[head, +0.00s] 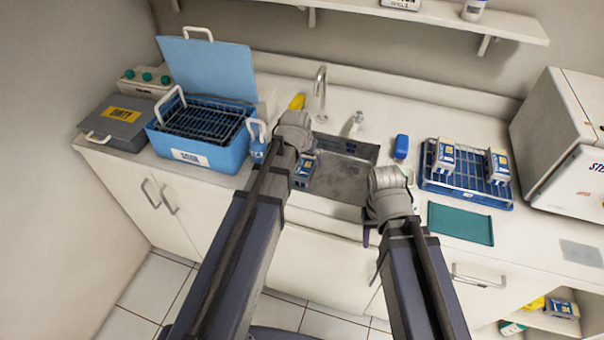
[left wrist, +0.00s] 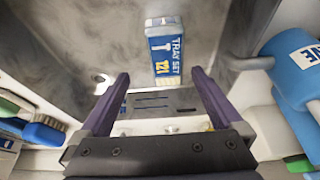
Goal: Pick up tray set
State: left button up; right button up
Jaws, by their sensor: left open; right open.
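A tray set (head: 303,172), a small blue and white labelled pack, lies in the metal sink (head: 343,180) near its left side. In the left wrist view, the tray set (left wrist: 165,52) reads "TRAY SET". My left gripper (left wrist: 158,76) is open and empty, its purple fingers spread and pointing toward the pack. In the head view, the left wrist covers part of the sink and the fingers are mostly hidden. My right gripper (head: 371,238) is at the counter's front edge, right of the sink, with its fingers partly hidden. Two similar packs (head: 445,157) (head: 499,166) stand in a blue rack.
The blue rack (head: 465,190) stands right of the sink, near a green mat (head: 460,224) and a white box-shaped machine (head: 570,140). A blue bath (head: 215,153) with a raised lid and a grey "DIRTY" box (head: 120,122) are at left. A tap (head: 320,90) rises behind the sink.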

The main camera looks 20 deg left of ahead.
aim_at(306, 165)
pick_arm(q)
jog(key=shift+w+a+f, duration=0.2)
jog(key=shift+w+a, duration=0.15)
jog(key=shift+a, duration=0.1)
jog(key=b+x, duration=0.7)
jog(key=x, duration=0.1)
jog(key=shift+r, duration=0.1)
jog(key=shift+r, duration=0.1)
jog(key=shift+c, duration=0.4)
grip_shut()
dwell(0.3)
notch_tip(306, 165, up, 10)
jog(key=p, duration=0.9)
jog(key=shift+p, duration=0.4)
